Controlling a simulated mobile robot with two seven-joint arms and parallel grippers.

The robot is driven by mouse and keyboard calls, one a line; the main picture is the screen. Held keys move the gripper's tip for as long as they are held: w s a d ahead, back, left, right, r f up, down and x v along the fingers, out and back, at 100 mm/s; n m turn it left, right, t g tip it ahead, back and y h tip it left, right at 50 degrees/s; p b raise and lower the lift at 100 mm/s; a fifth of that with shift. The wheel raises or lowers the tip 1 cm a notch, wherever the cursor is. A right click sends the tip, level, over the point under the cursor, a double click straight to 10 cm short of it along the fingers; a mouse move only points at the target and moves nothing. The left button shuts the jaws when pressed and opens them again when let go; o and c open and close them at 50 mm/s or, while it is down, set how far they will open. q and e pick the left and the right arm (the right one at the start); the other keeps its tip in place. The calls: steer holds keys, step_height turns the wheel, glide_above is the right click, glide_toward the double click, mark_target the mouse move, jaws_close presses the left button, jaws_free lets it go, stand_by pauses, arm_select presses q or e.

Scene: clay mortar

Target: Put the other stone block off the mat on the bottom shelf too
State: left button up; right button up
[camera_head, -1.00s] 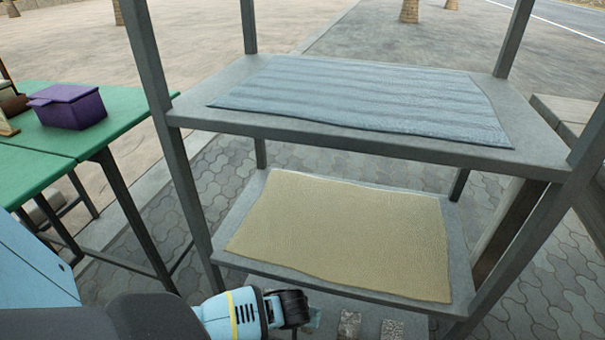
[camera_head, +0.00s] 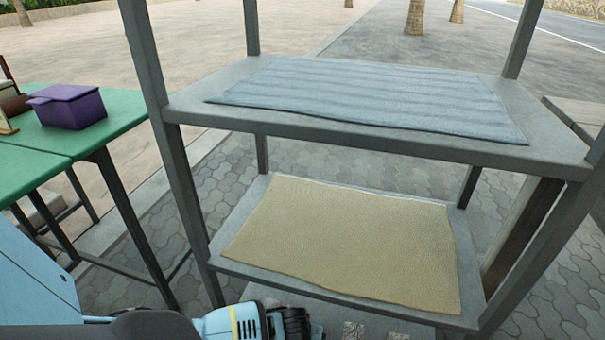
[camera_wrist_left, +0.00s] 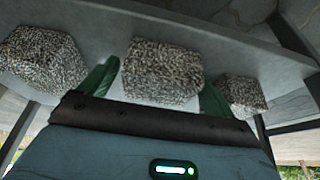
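Three speckled grey stone blocks show in the left wrist view: a left block (camera_wrist_left: 42,58), a middle block (camera_wrist_left: 163,72) and a right block (camera_wrist_left: 243,95). They are by a grey shelf surface (camera_wrist_left: 215,38). My left gripper (camera_wrist_left: 160,82) is open, its green fingers on either side of the middle block; a gap shows by the left finger, and contact at the right one is unclear. In the head view two block tops (camera_head: 352,331) (camera_head: 397,336) peek in at the bottom edge, right of my left wrist. No mat shows under the blocks. My right gripper is not in view.
The rack's top shelf bears a blue striped mat (camera_head: 370,95); the shelf below bears a bare yellow mat (camera_head: 345,240). Grey rack posts (camera_head: 172,150) stand close by my left arm. A green table (camera_head: 125,110) with a purple box (camera_head: 68,107) stands left.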

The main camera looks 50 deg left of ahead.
arm_select(q)
steer(key=shift+r, duration=0.1)
steer(key=shift+d+r, duration=0.1)
steer(key=shift+r, duration=0.15)
steer(key=p+v, duration=0.7)
steer(key=v, duration=0.4)
steer(key=shift+r, duration=0.3)
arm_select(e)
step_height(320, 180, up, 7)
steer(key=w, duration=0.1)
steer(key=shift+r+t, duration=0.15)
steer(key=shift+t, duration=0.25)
arm_select(q)
steer(key=shift+s, duration=0.1)
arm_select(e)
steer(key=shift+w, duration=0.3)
